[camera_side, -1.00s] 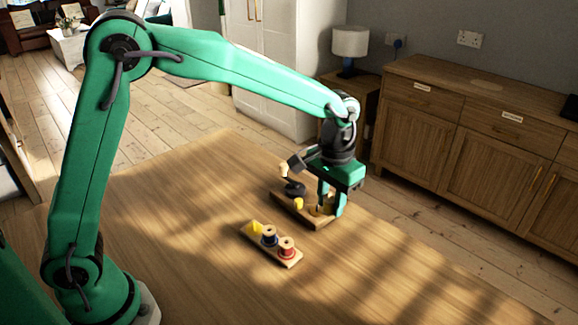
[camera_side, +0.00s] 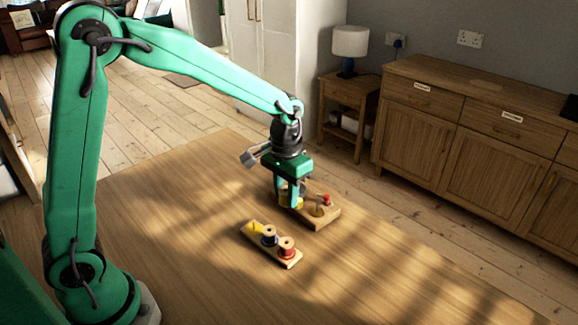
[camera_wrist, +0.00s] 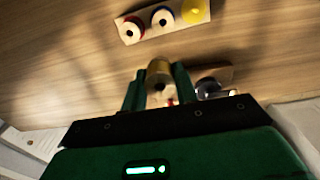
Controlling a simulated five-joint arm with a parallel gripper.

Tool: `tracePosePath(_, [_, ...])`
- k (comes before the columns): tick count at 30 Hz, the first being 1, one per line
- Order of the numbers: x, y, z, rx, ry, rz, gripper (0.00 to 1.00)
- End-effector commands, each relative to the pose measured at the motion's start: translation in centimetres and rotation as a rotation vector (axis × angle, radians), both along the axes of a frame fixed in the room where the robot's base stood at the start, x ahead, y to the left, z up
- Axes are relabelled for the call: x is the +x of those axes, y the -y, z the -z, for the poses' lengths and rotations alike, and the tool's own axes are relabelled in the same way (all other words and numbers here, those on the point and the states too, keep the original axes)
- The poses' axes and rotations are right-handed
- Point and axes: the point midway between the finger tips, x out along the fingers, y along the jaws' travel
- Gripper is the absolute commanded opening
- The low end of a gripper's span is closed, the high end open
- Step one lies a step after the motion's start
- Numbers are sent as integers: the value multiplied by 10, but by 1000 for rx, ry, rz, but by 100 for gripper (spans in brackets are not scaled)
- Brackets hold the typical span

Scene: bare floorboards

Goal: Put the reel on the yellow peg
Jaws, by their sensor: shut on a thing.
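My gripper (camera_side: 289,198) is shut on a yellowish reel (camera_wrist: 159,78), which hangs between its fingers. In the side view the reel shows only partly, by the fingertips, over the left part of the rear wooden board (camera_side: 330,217). The yellow peg (camera_side: 255,227) is at the left end of the front wooden rack (camera_side: 293,262); no reel is on it. In the wrist view the yellow peg (camera_wrist: 196,11) is at the top, beyond the held reel and to its right.
The front rack also carries a blue reel (camera_side: 269,236) and a red reel (camera_side: 287,247). A red item (camera_side: 326,200) stands by the rear board. A dark item (camera_wrist: 208,88) is on that board. Bare wooden tabletop lies around both.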

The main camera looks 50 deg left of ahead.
Motion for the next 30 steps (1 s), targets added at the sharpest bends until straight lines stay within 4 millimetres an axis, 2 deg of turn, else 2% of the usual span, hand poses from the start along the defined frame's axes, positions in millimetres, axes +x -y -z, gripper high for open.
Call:
tracePosePath(1, [-8,-15,3,0,-2,-15,8])
tracePosePath(3, [-17,-30,7,0,-1,-25,8])
tracePosePath(6, [-29,-49,13,0,-1,-37,8])
tracePosePath(10, [-41,-63,17,0,0,-46,8])
tracePosePath(15, [-46,-70,19,0,1,-50,8])
tracePosePath(30, [-47,-70,23,0,-1,-49,8])
